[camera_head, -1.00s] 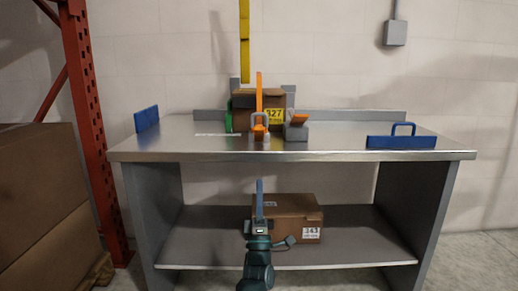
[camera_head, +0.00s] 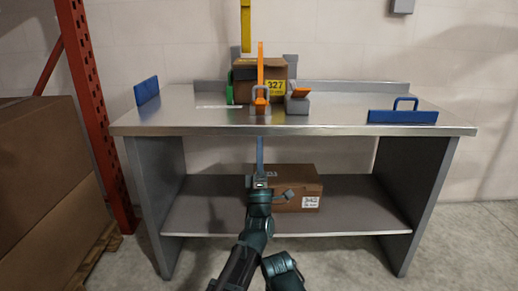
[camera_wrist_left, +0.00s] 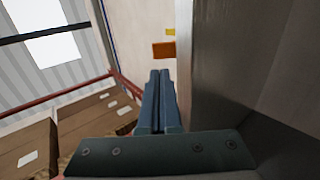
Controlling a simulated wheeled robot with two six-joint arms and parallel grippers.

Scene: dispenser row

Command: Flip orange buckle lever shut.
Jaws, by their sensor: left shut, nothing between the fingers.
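The orange buckle lever (camera_head: 260,63) stands upright on the front of the workbench (camera_head: 210,119), before a cardboard box (camera_head: 245,72). A grey metal loop (camera_head: 260,95) shows at its lower part. To its right, a grey block (camera_head: 297,107) carries a short tilted orange piece (camera_head: 300,92). My left gripper (camera_head: 260,143) is shut and empty, its blue fingers pointing up just below the bench's front edge, apart from the lever. In the left wrist view the fingers (camera_wrist_left: 159,75) are together with nothing between them. My right gripper is not in view.
The lower shelf (camera_head: 350,211) holds a cardboard box (camera_head: 300,185). A red rack post (camera_head: 95,110) stands left.

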